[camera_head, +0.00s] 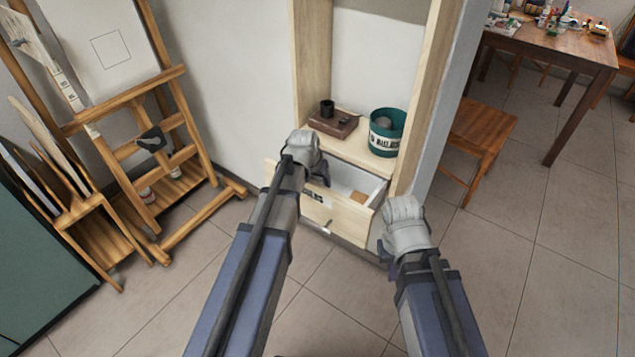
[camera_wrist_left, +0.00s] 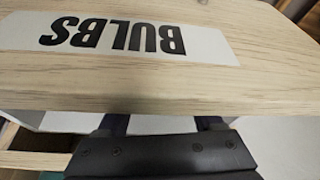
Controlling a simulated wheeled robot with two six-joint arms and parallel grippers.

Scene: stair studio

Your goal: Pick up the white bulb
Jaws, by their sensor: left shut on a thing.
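The open drawer (camera_head: 345,212) in the wooden cabinet has a pale front with a dark-lettered label. The label (camera_wrist_left: 120,38) reads BULBS, upside down, in the left wrist view. My left gripper (camera_wrist_left: 163,122) points down behind the drawer front's top edge; its fingertips are hidden there. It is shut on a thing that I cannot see. In the head view my left wrist (camera_head: 303,147) covers part of the drawer. No white bulb can be made out. My right gripper (camera_head: 385,252) is right of the drawer, its fingers mostly hidden behind its wrist.
Above the drawer, a green tin (camera_head: 386,132) and a brown box (camera_head: 334,122) with a dark cup stand on the shelf. A wooden easel (camera_head: 180,90) stands at left. A chair (camera_head: 482,130) and table (camera_head: 560,45) are at right. The tiled floor in front is clear.

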